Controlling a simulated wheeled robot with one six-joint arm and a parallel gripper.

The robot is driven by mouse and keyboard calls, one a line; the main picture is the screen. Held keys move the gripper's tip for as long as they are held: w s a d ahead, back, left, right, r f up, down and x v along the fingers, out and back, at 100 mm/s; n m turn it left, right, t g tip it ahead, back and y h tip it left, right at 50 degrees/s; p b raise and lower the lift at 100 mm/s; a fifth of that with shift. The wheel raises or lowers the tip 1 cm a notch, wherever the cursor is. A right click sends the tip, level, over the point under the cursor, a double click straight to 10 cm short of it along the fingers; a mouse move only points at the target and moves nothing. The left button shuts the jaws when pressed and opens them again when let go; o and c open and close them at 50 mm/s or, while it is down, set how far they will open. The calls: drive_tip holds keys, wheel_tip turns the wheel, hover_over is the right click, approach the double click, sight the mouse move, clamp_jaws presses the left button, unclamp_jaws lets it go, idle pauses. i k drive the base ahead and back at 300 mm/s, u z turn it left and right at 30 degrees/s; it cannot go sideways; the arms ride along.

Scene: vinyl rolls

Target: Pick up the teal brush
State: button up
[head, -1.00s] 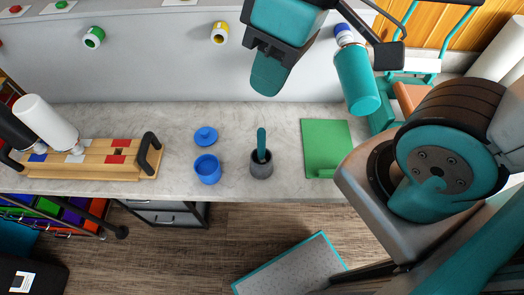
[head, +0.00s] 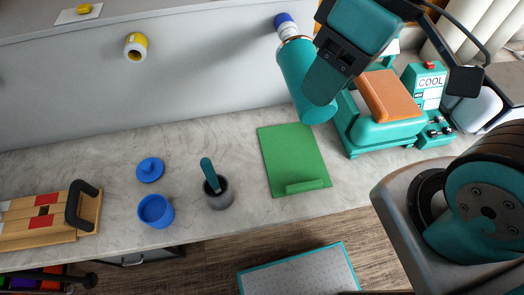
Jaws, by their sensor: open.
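The teal brush (head: 208,172) stands leaning in a small dark grey cup (head: 220,196) on the counter. Its teal handle sticks up out of the cup, and its lower end is hidden inside.
A blue cup (head: 156,212) and blue lid (head: 150,170) are left of the brush. A green board (head: 290,150) lies to its right. A teal press (head: 385,130) stands at the right. Bare counter lies behind the cup.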

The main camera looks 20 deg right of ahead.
sight(205, 164)
drive_tip(key=z, duration=0.8)
drive_tip(key=k, duration=0.6)
drive_tip(key=u, duration=0.25)
